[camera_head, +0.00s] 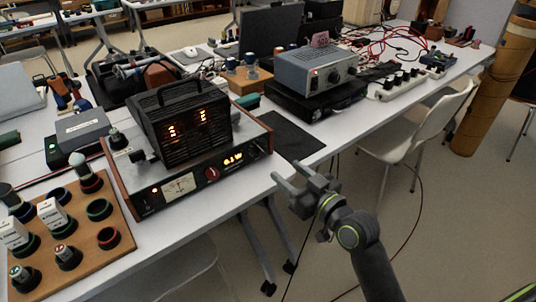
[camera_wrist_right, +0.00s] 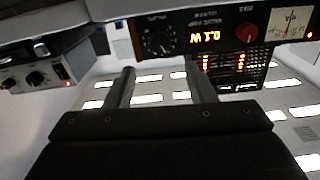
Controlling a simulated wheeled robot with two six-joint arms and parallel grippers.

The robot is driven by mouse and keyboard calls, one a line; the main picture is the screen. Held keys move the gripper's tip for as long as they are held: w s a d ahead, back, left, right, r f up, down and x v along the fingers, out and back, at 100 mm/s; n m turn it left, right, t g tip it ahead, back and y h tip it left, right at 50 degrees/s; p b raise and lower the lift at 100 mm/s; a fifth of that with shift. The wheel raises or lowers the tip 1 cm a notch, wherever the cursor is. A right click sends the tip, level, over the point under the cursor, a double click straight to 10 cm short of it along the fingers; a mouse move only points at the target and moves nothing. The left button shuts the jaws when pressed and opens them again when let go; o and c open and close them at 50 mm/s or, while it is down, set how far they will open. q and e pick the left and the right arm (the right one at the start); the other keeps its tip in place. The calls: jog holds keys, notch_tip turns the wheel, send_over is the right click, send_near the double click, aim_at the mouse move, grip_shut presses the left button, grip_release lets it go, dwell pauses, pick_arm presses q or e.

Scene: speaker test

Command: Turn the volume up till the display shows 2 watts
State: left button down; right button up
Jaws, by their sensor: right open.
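The valve amplifier (camera_head: 180,195) stands on the white table, with a black caged top. Its lit orange display (camera_head: 233,158) also shows upside down in the right wrist view (camera_wrist_right: 205,36); it seems to read 0.1 W, though the last digit is hard to tell. The black volume knob (camera_wrist_right: 158,42) is beside the display; in the head view it is the small dark knob (camera_head: 255,150) at the right end of the front. My right gripper (camera_head: 289,173) is open and empty, off the table edge, apart from the knob. My left gripper is not in view.
A red bias knob (camera_head: 211,174) and a needle meter (camera_head: 180,186) are on the same front. A wooden tube board (camera_head: 125,262) lies at left front. A grey instrument (camera_head: 316,70) stands behind right. A white chair (camera_head: 425,120) is at right.

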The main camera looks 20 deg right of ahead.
aim_at(264, 151)
jog(key=x, duration=0.8)
jog(key=shift+w+a+f, duration=0.1)
jog(key=shift+w+a, duration=0.05)
jog(key=shift+w, duration=0.25)
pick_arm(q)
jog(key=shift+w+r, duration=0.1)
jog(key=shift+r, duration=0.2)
pick_arm(e)
jog(key=shift+c, duration=0.4)
jog(key=c, duration=0.9)
